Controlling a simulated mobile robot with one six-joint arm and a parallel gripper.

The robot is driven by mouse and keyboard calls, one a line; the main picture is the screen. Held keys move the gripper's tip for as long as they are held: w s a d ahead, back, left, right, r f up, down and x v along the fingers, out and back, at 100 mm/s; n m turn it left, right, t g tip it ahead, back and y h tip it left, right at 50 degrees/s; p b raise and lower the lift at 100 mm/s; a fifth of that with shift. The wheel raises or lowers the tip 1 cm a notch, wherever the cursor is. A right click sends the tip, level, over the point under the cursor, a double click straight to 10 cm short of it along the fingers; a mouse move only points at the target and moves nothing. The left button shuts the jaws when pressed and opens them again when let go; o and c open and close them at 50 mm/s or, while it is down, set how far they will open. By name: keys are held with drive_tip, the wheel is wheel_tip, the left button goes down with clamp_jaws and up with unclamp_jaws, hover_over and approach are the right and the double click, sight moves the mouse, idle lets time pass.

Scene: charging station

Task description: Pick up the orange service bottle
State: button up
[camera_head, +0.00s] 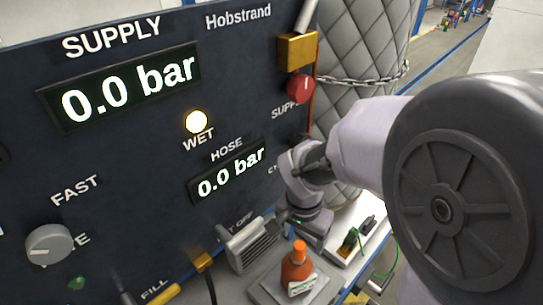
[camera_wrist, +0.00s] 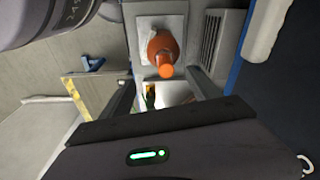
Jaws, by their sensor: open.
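The orange service bottle (camera_head: 297,271) stands upright on a light grey plate (camera_head: 262,289) at the foot of the dark panel, with a white tag at its lower front. In the wrist view the bottle (camera_wrist: 163,46) shows at the top centre, its orange cap towards me, on a pale square surface. My gripper (camera_wrist: 163,86) is open and empty, with its two fingers apart. The bottle lies beyond the fingertips, roughly in line with the gap, and is not touched. In the head view my wrist is above and behind the bottle; the fingers cannot be made out there.
The panel (camera_head: 120,170) has a grey knob (camera_head: 49,244), a red button (camera_head: 300,87) and a lit lamp (camera_head: 197,122). A vented grey box (camera_head: 255,241) stands close beside the bottle. A quilted tank (camera_head: 362,60) with a chain is behind. Small green-and-yellow items (camera_head: 350,241) lie right of the bottle.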

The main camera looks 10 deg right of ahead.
sight(301, 249)
drive_tip(key=f, duration=0.2)
drive_tip(key=f+b, duration=0.1)
drive_tip(key=f, duration=0.2)
drive_tip(key=w+f, duration=0.1)
drive_tip(key=f, duration=0.1)
drive_tip(key=shift+d+f, duration=0.1)
drive_tip(key=shift+f, duration=0.15)
drive_tip(key=shift+d+f, duration=0.1)
drive_tip(key=shift+f, duration=0.2)
drive_tip(key=f+b, duration=0.1)
drive_tip(key=f, duration=0.1)
drive_tip(key=w+f, duration=0.1)
drive_tip(key=f, duration=0.2)
drive_tip(key=shift+w+f+b, duration=0.1)
drive_tip(key=shift+w+b, duration=0.05)
drive_tip(key=shift+b, duration=0.25)
drive_tip(key=shift+c, duration=0.9)
clamp_jaws()
